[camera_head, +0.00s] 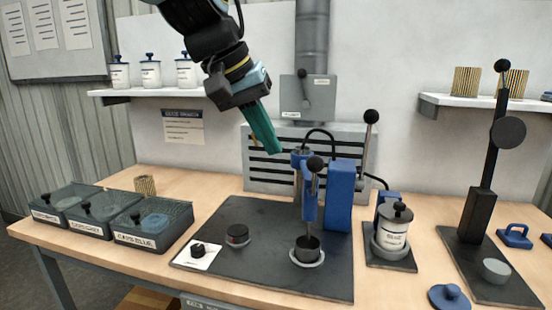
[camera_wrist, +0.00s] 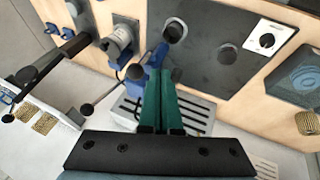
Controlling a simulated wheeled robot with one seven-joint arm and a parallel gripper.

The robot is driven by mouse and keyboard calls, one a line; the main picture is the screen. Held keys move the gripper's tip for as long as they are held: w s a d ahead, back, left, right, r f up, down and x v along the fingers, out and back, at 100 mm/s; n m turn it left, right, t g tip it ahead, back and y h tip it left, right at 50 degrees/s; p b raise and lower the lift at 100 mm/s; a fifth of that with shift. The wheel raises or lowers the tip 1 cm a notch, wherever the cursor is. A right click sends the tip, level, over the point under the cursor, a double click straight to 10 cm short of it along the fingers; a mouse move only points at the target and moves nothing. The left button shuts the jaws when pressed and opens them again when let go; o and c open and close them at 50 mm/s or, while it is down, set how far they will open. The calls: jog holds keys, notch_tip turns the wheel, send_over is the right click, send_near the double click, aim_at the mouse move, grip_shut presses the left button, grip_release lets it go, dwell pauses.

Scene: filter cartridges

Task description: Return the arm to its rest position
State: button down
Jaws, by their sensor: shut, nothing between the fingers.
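My gripper (camera_head: 275,150) hangs from the upper middle in the head view, with its green fingers pointing down and to the right. The fingertips show against the grey slotted panel, close to the top of the blue press (camera_head: 309,190); I cannot tell the exact gap. In the wrist view my gripper (camera_wrist: 161,75) has its two green fingers side by side, shut, with nothing held. The arm reaches out of the top of the head view.
A dark mat (camera_head: 270,235) bears the press and a dark round part (camera_head: 237,236). Lidded bins (camera_head: 150,226) stand left. A labelled canister (camera_head: 393,230) and a tall lever stand (camera_head: 482,210) stand right. Shelves (camera_head: 160,91) hang on the wall.

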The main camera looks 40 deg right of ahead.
jog(key=shift+a+r, duration=0.1)
jog(key=shift+r, duration=0.15)
dwell(0.4)
jog(key=w+a+f+n+t+y, duration=0.1)
jog(key=w+a+f+n, duration=0.1)
jog(key=w+a+f, duration=0.5)
jog(key=w+a+f+n+t+y, duration=0.1)
jog(key=w+a+f+n, duration=0.25)
jog(key=w+a, duration=0.55)
jog(key=a+f+n+y, duration=0.1)
jog(key=a+f+n, duration=0.1)
jog(key=a+f, duration=0.4)
jog(key=a+f+n+y, duration=0.2)
jog(key=a+f, duration=0.3)
jog(key=a, duration=1.2)
jog(key=shift+w+a+f+y, duration=0.25)
jog(key=shift+w+f+y, duration=0.05)
jog(key=shift+w+f, duration=0.05)
jog(key=c, duration=1.5)
grip_release()
